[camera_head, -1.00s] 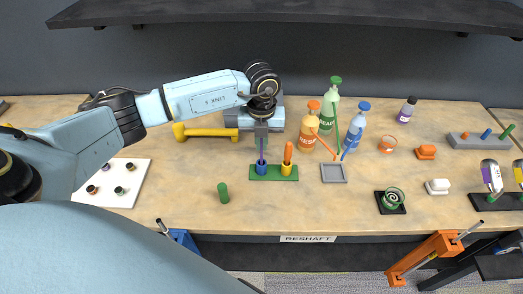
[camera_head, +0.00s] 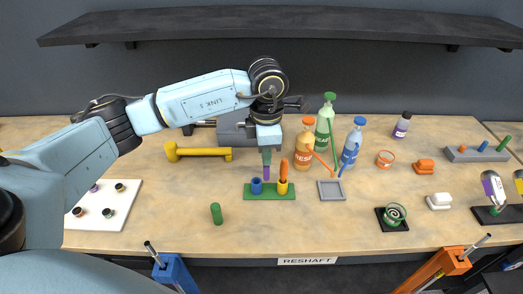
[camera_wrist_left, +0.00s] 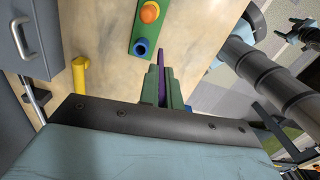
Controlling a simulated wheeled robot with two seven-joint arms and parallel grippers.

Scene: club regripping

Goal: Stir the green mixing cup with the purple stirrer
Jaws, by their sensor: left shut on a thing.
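My left gripper (camera_head: 266,155) points down above the green stand and is shut on the purple stirrer (camera_head: 266,173). The stirrer hangs roughly upright, just above and right of the blue holder (camera_head: 256,186), apart from it. In the left wrist view the green fingers (camera_wrist_left: 163,88) close around the purple stirrer (camera_wrist_left: 162,62), whose end sticks out past them. The blue holder (camera_wrist_left: 141,47) looks empty there. The green mixing cup (camera_head: 395,212) stands on a dark square mat (camera_head: 403,227) at the front right. My right gripper is not in view.
The stand (camera_head: 270,196) also bears an orange stirrer (camera_head: 284,170) in a yellow holder. A grey square tray (camera_head: 331,190) lies right of it, with the orange (camera_head: 304,155), green and blue bottles behind. A green cylinder (camera_head: 216,214) stands front left. Bare table lies before the tray.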

